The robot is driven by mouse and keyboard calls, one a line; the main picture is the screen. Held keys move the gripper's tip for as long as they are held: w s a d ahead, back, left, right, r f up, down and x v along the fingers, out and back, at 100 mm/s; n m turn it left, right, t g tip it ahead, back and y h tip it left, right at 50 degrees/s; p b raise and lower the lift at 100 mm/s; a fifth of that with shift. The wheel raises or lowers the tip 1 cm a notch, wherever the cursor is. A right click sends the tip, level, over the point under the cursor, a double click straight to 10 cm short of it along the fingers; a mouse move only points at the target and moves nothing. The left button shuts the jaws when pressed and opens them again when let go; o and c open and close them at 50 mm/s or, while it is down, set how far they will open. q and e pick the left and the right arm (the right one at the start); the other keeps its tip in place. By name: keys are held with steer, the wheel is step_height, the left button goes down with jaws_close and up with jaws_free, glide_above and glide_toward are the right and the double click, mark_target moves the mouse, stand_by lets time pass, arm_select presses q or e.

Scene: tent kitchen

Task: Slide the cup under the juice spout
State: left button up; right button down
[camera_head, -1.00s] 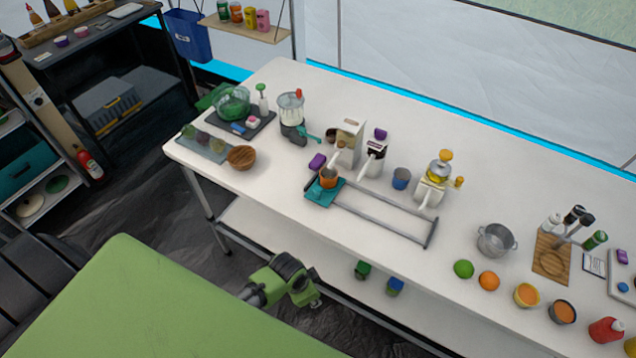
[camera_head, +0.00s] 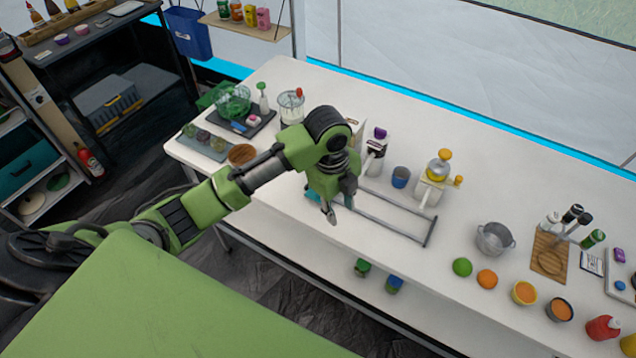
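My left gripper (camera_head: 340,208) hangs over the left end of the grey rail frame (camera_head: 395,227), its fingertips pointing down and a little apart. Its arm and wrist hide the orange cup; only a sliver of the teal plate (camera_head: 312,194) under it shows. I cannot tell whether the fingers touch the cup. The white juice dispenser (camera_head: 432,187) with a yellow top stands behind the right part of the frame. A blue-grey cup (camera_head: 401,177) stands left of the dispenser. My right gripper is not in view.
A white and dark dispenser (camera_head: 375,155) stands behind my gripper. A wooden bowl (camera_head: 241,155) is to the left, partly covered by my arm. A metal pot (camera_head: 494,239), a lime (camera_head: 462,267) and an orange (camera_head: 487,279) lie right of the frame. The table inside the frame is clear.

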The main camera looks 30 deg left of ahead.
arm_select(q)
steer(key=w+a+r+m+g+y, duration=0.1)
steer(key=w+a+r+m, duration=0.45)
steer(key=a+r, duration=0.45)
steer(key=f, duration=0.4)
steer(key=d+f+p, duration=0.1)
steer(key=f, duration=0.3)
steer(key=f+p, duration=0.1)
steer(key=f, duration=0.3)
steer(key=shift+w+d+f, duration=0.15)
steer(key=shift+d+f, duration=0.05)
steer(key=shift+f, duration=0.1)
steer(key=shift+c, duration=0.4)
jaws_close()
